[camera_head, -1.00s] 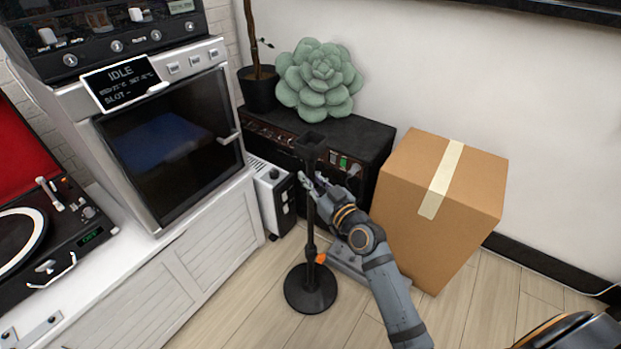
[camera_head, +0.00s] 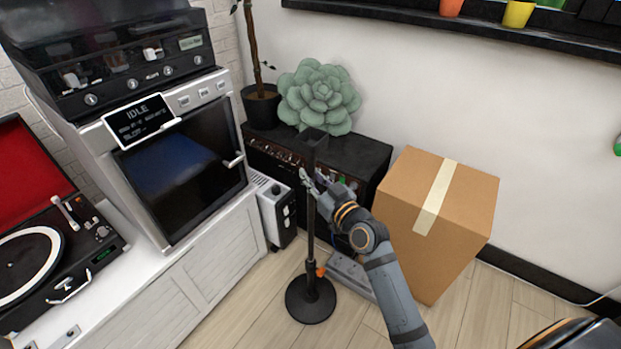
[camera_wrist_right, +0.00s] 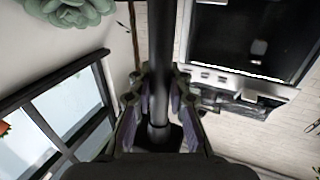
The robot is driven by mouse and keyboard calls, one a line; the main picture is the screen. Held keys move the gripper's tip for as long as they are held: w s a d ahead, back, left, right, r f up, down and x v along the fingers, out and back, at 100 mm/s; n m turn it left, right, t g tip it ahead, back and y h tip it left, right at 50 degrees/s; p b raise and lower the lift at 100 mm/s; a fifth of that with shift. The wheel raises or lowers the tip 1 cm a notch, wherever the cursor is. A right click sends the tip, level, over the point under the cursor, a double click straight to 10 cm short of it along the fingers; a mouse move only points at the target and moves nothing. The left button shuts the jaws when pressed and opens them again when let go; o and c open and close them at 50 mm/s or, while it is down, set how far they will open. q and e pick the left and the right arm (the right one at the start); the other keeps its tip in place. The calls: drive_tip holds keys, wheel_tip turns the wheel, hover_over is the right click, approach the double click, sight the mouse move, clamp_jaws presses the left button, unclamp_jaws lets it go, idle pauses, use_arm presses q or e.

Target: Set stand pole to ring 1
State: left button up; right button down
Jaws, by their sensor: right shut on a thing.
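The black stand (camera_head: 311,298) has a round base on the wood floor and an upright pole (camera_head: 310,235) with a small square cup at its top. An orange knob (camera_head: 320,271) sits low on the pole. My right gripper (camera_head: 312,183) is at the upper pole, below the cup. In the right wrist view the dark pole (camera_wrist_right: 160,60) runs between the fingers (camera_wrist_right: 158,112), which are shut on it. Ring marks on the pole cannot be made out. My left gripper is not in view.
A cardboard box (camera_head: 453,220) stands to the right of the stand. A black amplifier (camera_head: 365,160) with a green plant (camera_head: 318,97) is behind it. A white cabinet (camera_head: 215,245) with an oven (camera_head: 180,175) is at left. Bare floor lies in front.

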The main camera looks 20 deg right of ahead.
drive_tip(key=shift+r, duration=0.5)
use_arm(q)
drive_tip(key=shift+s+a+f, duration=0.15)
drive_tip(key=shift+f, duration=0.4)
use_arm(e)
drive_tip(key=c, duration=1.3)
unclamp_jaws()
drive_tip(key=shift+s, duration=0.1)
drive_tip(key=shift+c, duration=0.2)
drive_tip(key=shift+o, duration=0.4)
drive_tip(key=shift+f, duration=0.1)
drive_tip(key=v, duration=0.7)
drive_tip(key=shift+s, duration=0.2)
